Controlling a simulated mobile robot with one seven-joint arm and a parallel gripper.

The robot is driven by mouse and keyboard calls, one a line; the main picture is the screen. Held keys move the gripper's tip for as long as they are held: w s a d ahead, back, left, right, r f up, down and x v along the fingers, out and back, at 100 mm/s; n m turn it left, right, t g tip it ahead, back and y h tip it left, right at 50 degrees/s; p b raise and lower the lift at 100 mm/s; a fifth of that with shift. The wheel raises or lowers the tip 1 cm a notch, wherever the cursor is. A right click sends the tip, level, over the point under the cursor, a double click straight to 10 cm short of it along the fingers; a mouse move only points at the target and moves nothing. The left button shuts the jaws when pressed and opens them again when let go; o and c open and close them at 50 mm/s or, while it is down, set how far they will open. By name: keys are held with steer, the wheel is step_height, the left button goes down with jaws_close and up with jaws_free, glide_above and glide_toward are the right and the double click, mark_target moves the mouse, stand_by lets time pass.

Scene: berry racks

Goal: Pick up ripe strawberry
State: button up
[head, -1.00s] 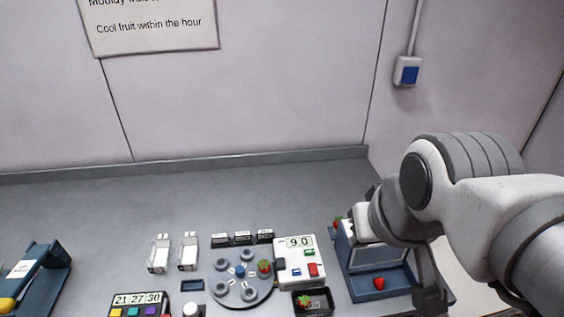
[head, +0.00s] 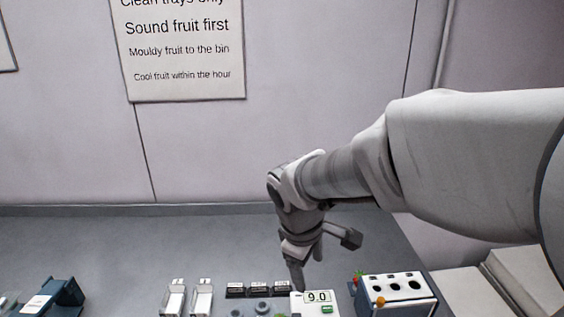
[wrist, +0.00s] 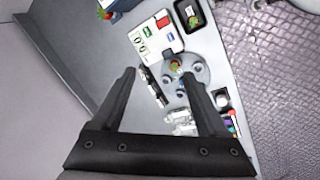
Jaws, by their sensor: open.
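In the wrist view, a red strawberry with a green top (wrist: 176,66) sits on a grey round turntable (wrist: 203,74) with several ring-shaped cups. My gripper (wrist: 158,74) is open and empty, its two dark fingers spread above the bench, with the turntable beyond and near the right finger. A second strawberry (wrist: 191,11) lies in a black tray (wrist: 204,25). Another red fruit (wrist: 104,13) shows beside a blue box at the top left. In the head view my arm reaches over the bench, and the turntable (head: 262,306) is mostly cut off at the bottom edge.
Black labelled blocks (head: 258,289) and white clips (head: 202,298) stand left. The back of the bench (head: 130,245) is clear.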

steer(key=w+a+f+n+g, duration=0.1)
steer(key=w+a+f+n, duration=0.3)
steer(key=a+f+n, duration=0.35)
steer(key=shift+m, duration=0.95)
steer(key=x, duration=1.2)
steer(key=s+a+x, duration=0.1)
steer(key=x, duration=0.5)
steer(key=shift+f, duration=0.25)
steer(key=shift+c, duration=0.2)
steer(key=c, duration=0.7)
